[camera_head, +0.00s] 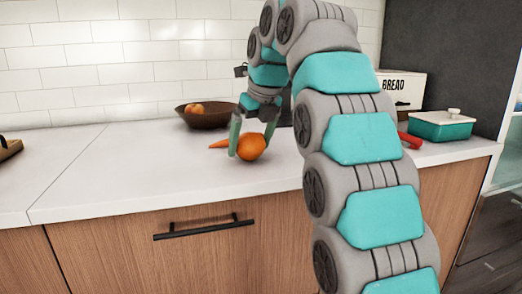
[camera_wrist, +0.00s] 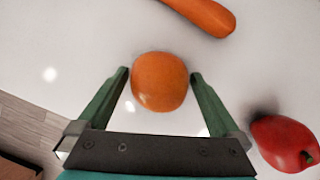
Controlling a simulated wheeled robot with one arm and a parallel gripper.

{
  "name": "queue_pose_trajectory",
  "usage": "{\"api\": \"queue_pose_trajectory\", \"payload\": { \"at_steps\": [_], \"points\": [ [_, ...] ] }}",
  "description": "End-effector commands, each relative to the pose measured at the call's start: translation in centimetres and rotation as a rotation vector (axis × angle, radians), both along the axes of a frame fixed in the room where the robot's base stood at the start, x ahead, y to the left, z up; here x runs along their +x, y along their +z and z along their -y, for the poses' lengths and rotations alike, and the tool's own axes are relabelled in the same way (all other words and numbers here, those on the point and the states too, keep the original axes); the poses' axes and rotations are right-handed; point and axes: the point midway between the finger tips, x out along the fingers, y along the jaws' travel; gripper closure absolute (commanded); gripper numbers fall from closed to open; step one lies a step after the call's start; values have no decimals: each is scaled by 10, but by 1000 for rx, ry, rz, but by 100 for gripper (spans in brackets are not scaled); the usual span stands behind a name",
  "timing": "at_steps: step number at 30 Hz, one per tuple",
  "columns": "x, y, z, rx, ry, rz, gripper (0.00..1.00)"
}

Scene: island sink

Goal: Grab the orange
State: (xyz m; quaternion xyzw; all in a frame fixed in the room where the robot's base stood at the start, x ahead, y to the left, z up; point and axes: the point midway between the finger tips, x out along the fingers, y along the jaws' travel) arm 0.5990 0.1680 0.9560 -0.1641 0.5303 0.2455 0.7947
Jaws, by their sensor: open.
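The orange (camera_head: 251,147) sits on the white countertop, near its front edge. In the wrist view the orange (camera_wrist: 159,81) lies between the tips of my two green fingers, with a gap on each side. My gripper (camera_head: 252,142) is open and low over the counter, pointing down at the orange. The fingers also show in the wrist view (camera_wrist: 160,76), one on each side of the fruit.
A carrot (camera_wrist: 204,14) lies just behind the orange. A red pepper (camera_wrist: 285,143) lies to the right. A brown bowl (camera_head: 205,121) with fruit stands at the back. A teal dish (camera_head: 440,130) and a bread box (camera_head: 412,88) stand at right. The left counter is mostly clear.

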Motion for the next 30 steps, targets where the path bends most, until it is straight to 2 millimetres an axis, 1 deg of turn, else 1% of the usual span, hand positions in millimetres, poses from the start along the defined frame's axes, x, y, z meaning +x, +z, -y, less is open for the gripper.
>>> {"api": "queue_pose_trajectory", "payload": {
  "at_steps": [4,12,30],
  "points": [
    [7,-5,-7,0,1,-1,0],
    [7,-5,-8,0,1,-1,0],
    [7,-5,-8,0,1,-1,68]
  ]
}}
